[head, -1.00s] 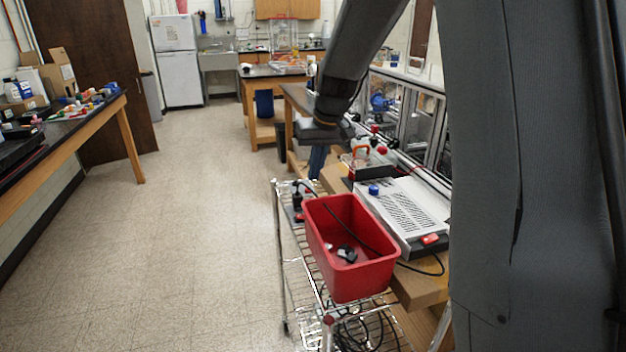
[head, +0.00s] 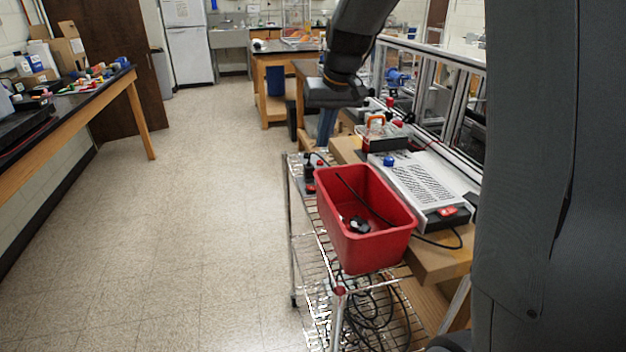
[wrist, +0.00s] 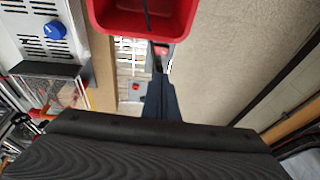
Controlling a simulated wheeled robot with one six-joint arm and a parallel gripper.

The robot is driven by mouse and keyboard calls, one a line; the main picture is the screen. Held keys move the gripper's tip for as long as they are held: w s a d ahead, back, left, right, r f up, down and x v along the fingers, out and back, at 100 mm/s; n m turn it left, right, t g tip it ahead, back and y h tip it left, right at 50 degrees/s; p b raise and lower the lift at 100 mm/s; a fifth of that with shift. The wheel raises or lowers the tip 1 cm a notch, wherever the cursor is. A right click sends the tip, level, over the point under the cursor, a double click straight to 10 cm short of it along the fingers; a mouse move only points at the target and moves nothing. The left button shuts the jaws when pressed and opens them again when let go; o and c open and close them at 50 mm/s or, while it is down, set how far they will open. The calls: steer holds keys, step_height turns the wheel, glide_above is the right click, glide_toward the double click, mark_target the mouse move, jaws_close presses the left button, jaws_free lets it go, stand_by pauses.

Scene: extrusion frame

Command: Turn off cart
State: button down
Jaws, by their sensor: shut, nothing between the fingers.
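The cart (head: 292,230) is a chrome wire cart at the lower middle of the head view, with a red bin (head: 350,235) on top. Left of the bin, a small dark fitting with a red part (head: 310,188) sits on the top shelf. My gripper (head: 325,140) points down behind the bin; its fingers look shut and empty. In the wrist view my gripper (wrist: 162,62) reaches toward the bin's edge, with a red patch (wrist: 161,50) at its tips. I cannot tell if they touch. A grey box with a red button (wrist: 136,87) lies left of the fingers.
A white vented device (head: 415,185) with a blue knob and a red switch stands on the wooden bench right of the bin. Black cables (head: 370,305) lie on the lower shelf. A cluttered table (head: 70,105) is at the left. The floor (head: 190,220) between is clear.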

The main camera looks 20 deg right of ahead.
steer(key=p, duration=0.3)
glide_above(310, 186)
steer(key=s, duration=0.1)
steer(key=f, duration=0.7)
steer(key=d+f, duration=0.1)
steer(key=f, duration=0.3)
steer(key=shift+s+f, duration=0.2)
steer(key=shift+f, duration=0.1)
steer(key=shift+a+f+p, duration=0.25)
steer(key=shift+f+p, duration=0.2)
steer(key=shift+f, duration=0.45)
